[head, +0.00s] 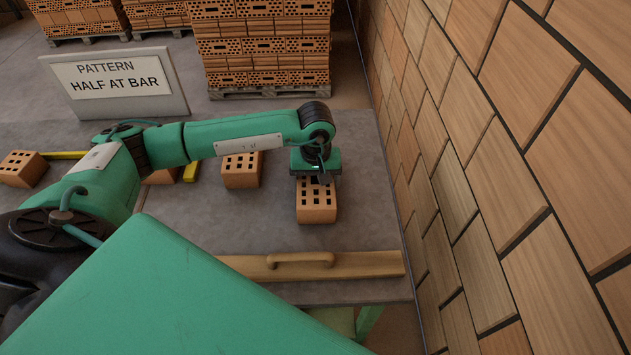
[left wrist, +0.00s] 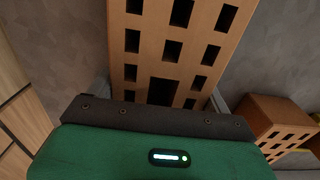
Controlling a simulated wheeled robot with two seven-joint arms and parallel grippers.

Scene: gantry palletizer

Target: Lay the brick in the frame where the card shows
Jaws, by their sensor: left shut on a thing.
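My left gripper (head: 318,177) is shut on an orange brick with square holes (head: 317,208), over the right part of the grey table. In the left wrist view the held brick (left wrist: 176,45) fills the middle, between the fingers. I cannot tell whether its underside touches the table. The card (head: 115,80) stands at the back left and reads "PATTERN HALF AT BAR". A wooden bar with a handle (head: 365,265) lies along the front of the table. Yellow strips (head: 191,171) show partly behind my arm; I cannot tell if they form the frame. My right gripper is out of view.
Another brick (head: 241,171) sits left of the held one, and one more (head: 22,168) is at the far left. A brick wall (head: 500,150) rises close along the table's right side. Stacked brick pallets (head: 262,45) stand behind. Bare tabletop lies between held brick and bar.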

